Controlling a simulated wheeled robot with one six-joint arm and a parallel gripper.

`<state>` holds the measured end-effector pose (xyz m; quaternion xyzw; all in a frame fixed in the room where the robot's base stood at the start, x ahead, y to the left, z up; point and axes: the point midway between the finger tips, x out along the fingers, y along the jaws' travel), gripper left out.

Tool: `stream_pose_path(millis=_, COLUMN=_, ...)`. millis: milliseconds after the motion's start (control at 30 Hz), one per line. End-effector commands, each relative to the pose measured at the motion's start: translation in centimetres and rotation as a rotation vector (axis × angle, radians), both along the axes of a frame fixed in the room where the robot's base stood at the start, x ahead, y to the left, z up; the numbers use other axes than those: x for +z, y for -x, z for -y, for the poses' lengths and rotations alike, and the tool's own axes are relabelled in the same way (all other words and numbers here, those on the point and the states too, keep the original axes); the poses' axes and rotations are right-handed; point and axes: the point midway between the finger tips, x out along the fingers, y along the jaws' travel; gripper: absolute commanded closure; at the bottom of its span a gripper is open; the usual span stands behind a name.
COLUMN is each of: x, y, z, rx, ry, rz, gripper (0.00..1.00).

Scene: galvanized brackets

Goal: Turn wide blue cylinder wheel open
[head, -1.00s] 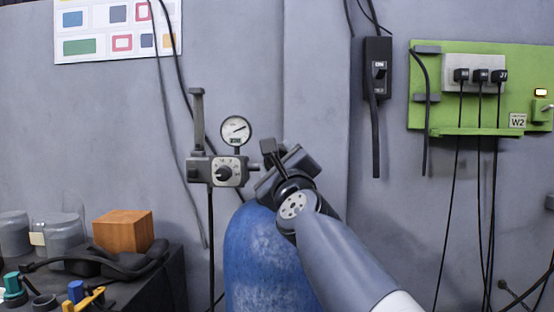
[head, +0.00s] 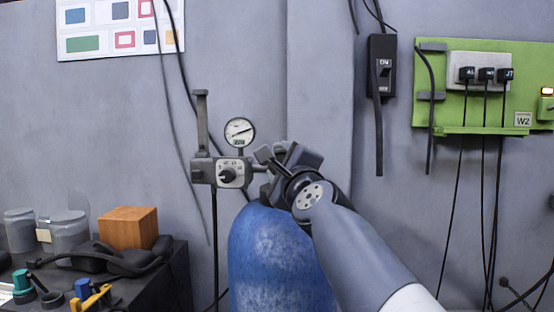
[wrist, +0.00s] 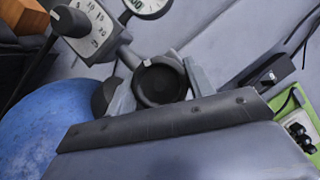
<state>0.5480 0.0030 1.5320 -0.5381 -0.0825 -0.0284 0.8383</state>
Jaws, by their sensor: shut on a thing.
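The wide blue cylinder (head: 270,262) stands upright against the grey wall, low in the middle of the head view. Its blue side also shows at the left of the wrist view (wrist: 38,128). In the wrist view the dark round wheel (wrist: 160,84) sits between the two grey fingers of my gripper (wrist: 158,86). My gripper is shut on the wheel, one finger on each side. In the head view my gripper (head: 282,160) is tilted above the cylinder's top and hides most of the wheel.
A regulator block with a knob (head: 229,174) and a round gauge (head: 240,132) is just left of my gripper. A green panel with plugs (head: 455,112) and a black switch box (head: 382,65) hang to the right. A bench with a wooden block (head: 128,228) stands at lower left.

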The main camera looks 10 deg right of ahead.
Motion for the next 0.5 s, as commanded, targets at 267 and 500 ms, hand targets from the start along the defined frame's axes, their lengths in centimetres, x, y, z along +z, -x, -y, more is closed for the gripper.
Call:
stream_pose_path(millis=267, x=0.59, y=0.01, z=0.04, rx=-0.001, ry=0.232, rz=-0.076, gripper=0.72)
stream_pose_path(millis=500, x=0.39, y=0.00, z=-0.01, rx=0.000, ry=0.445, rz=-0.145, gripper=0.72)
